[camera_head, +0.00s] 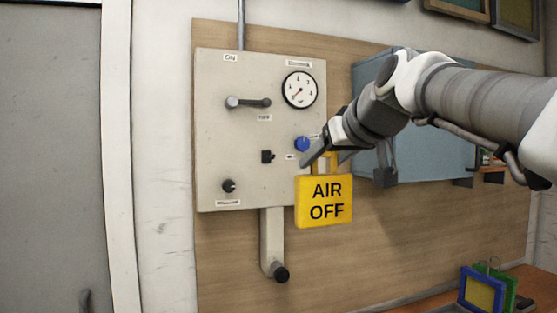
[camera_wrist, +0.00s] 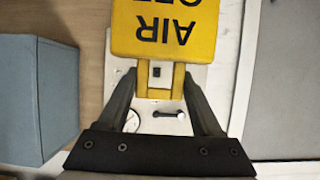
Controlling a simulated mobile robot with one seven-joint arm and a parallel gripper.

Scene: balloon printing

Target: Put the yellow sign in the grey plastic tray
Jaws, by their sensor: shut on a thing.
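The yellow sign (camera_head: 323,203), reading "AIR OFF", is upright in front of the lower right corner of the control panel, just below the blue knob. My gripper (camera_head: 318,163) is shut on the narrow upper part of the sign. In the wrist view the sign (camera_wrist: 163,40) shows upside down, with my gripper's fingers (camera_wrist: 160,78) on both sides of its neck. I cannot tell whether the sign still touches the panel or the knob. I cannot make out a grey plastic tray in either view.
The control panel (camera_head: 240,130) has a gauge (camera_head: 300,90), a lever (camera_head: 248,102) and a blue knob (camera_head: 302,144). A blue-grey cabinet (camera_head: 440,155) is on the wall behind my arm. Coloured frames (camera_head: 483,290) stand on a wooden surface at the lower right.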

